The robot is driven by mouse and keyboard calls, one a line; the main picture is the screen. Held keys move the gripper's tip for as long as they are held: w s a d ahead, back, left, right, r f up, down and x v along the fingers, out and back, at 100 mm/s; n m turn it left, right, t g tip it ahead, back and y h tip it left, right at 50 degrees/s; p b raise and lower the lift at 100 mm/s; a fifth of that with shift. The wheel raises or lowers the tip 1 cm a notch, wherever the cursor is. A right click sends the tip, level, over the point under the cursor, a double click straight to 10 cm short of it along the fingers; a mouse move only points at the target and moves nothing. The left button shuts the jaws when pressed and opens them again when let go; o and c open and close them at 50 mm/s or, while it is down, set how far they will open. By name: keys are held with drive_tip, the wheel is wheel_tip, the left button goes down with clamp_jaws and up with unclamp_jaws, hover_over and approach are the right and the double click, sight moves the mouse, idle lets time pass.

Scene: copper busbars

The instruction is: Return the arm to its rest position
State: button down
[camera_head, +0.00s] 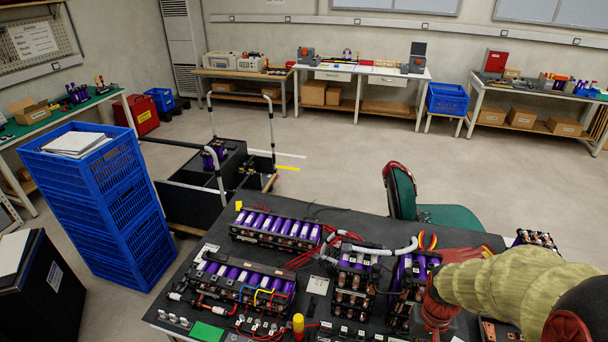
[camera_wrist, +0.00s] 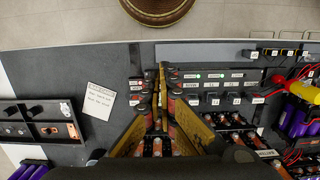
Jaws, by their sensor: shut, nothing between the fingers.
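My gripper (camera_wrist: 160,72) shows in the middle of the wrist view. Its two long fingers meet at the tips, shut, with nothing between them. They are over the dark workbench (camera_wrist: 110,62), in front of a row of small labelled parts. How high they are above it I cannot tell. In the head view my arm, in a pale yellow sleeve, comes in from the lower right over the bench (camera_head: 345,217). The gripper's fingertips cannot be made out there. A black holder with copper pieces (camera_wrist: 72,130) lies left of the gripper in the wrist view.
Purple battery modules (camera_head: 275,230) and upright packs with copper parts (camera_head: 352,285) crowd the bench. A green chair (camera_head: 450,216) stands behind it, and stacked blue crates (camera_head: 100,200) to the left. A white note (camera_wrist: 98,101) lies on bare bench surface.

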drive_tip(key=s+a+r+n+t, duration=0.1)
drive_tip(key=s+a+r+t, duration=0.1)
drive_tip(key=r, duration=0.6)
drive_tip(key=s+a+r+n+t, duration=0.1)
drive_tip(key=a+r, duration=0.3)
drive_tip(key=r, duration=0.5)
drive_tip(key=s+a+r+n+t, duration=0.1)
drive_tip(key=s+a+r+t, duration=0.2)
drive_tip(key=r, duration=0.6)
drive_tip(key=shift+t, duration=0.3)
drive_tip(key=shift+a, duration=0.1)
